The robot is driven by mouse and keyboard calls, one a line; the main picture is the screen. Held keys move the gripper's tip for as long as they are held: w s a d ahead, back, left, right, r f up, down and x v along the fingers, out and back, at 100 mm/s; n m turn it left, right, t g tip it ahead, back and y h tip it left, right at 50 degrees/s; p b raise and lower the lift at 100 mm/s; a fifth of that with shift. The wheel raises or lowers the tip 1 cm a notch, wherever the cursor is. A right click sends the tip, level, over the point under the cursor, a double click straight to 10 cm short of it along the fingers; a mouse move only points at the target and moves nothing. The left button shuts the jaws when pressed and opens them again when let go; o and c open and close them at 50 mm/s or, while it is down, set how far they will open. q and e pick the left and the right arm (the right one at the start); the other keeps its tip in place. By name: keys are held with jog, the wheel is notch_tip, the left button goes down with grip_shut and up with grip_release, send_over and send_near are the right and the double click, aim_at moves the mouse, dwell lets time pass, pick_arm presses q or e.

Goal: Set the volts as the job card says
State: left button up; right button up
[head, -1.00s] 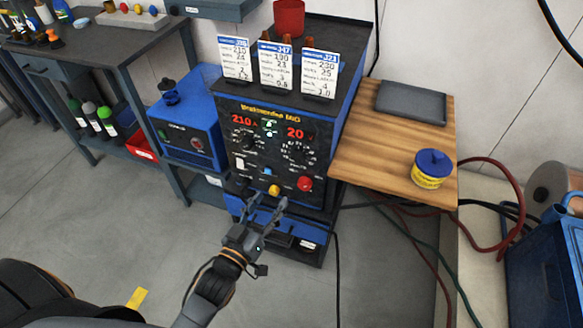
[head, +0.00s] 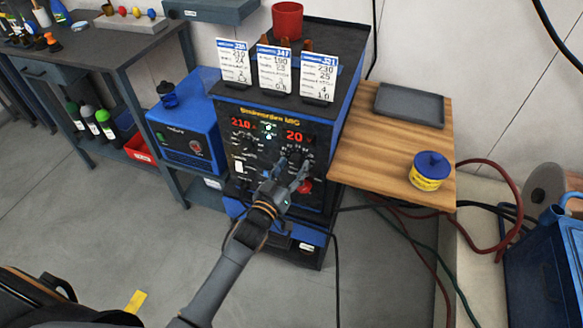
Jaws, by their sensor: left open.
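The welder (head: 225,115) has a dark front panel with red displays: 210 on the left and 20 (head: 294,137) on the right. The right-hand dial (head: 299,152) below the 20 is partly hidden by my left gripper (head: 295,166). The gripper is open, with its fingertips just in front of the lower part of that dial; I cannot tell whether they touch it. Three job cards stand on the welder's top: a left card (head: 234,65), a middle card (head: 275,70) and a right card (head: 319,77). Their small print is blurred. My right gripper is out of view.
A red knob (head: 305,187) sits just below the gripper. A wooden side table (head: 380,150) with a grey tray (head: 409,104) and a yellow-blue tin (head: 429,171) stands to the right. A blue unit (head: 185,135) stands on the left. Cables run along the floor at right.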

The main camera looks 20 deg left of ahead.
pick_arm(q)
jog(key=c, duration=1.1)
jog(key=shift+c, duration=0.2)
